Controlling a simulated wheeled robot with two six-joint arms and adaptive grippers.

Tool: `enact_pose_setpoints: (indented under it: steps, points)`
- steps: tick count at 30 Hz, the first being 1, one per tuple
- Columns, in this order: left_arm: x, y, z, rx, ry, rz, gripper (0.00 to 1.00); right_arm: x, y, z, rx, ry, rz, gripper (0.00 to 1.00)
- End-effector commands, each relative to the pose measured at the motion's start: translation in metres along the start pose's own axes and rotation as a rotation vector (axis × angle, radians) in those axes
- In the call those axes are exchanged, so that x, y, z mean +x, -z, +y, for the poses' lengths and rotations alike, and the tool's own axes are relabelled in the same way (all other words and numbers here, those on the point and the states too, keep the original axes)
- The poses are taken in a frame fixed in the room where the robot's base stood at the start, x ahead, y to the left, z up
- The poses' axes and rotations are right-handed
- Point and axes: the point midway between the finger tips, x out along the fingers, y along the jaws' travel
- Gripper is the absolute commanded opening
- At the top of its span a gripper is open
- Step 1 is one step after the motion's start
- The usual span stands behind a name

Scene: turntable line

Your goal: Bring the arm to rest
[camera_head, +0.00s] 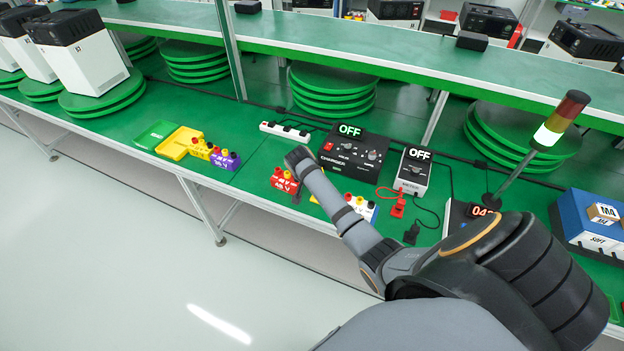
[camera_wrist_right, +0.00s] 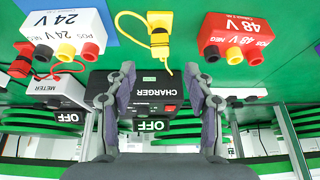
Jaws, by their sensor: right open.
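My right arm reaches in from the lower right in the camera_head view, with its gripper (camera_head: 299,161) over the green bench in front of the charger. In the right wrist view the two fingers of this gripper (camera_wrist_right: 160,72) stand wide apart with nothing between them. The charger (camera_wrist_right: 151,90) shows beyond them, and in the camera_head view the charger (camera_head: 355,155) reads OFF. A red 48 V block (camera_wrist_right: 236,40) and a white 24 V block (camera_wrist_right: 66,27) stand on either side of a yellow plug (camera_wrist_right: 161,40). My left gripper is not in view.
The meter (camera_head: 413,174) reads OFF beside a red plug (camera_head: 398,207). A signal tower (camera_head: 548,135) and a blue box (camera_head: 575,220) stand right. A yellow tray (camera_head: 180,143), a green tray (camera_head: 154,134) and a purple block (camera_head: 226,160) lie left. A power strip (camera_head: 285,131) lies behind.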

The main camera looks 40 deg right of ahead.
Motion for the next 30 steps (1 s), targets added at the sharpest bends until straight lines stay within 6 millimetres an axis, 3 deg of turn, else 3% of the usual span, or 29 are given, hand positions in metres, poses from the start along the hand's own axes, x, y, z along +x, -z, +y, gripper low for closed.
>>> enact_pose_setpoints:
  steps: [6,19,23,27,30]
  points:
    - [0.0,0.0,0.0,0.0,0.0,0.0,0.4,-0.029,-0.001,0.0,-0.001,0.0,-0.001,0.53]
    - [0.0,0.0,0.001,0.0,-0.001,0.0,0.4,-0.032,-0.004,0.002,-0.013,0.001,-0.003,0.53]
    - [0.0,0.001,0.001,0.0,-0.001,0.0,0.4,-0.037,-0.037,0.022,-0.164,0.032,-0.028,0.53]
    - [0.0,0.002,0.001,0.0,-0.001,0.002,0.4,-0.058,-0.09,0.056,-0.431,0.1,-0.063,0.53]
    - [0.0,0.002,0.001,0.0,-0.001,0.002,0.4,-0.076,-0.117,0.076,-0.583,0.147,-0.078,0.53]
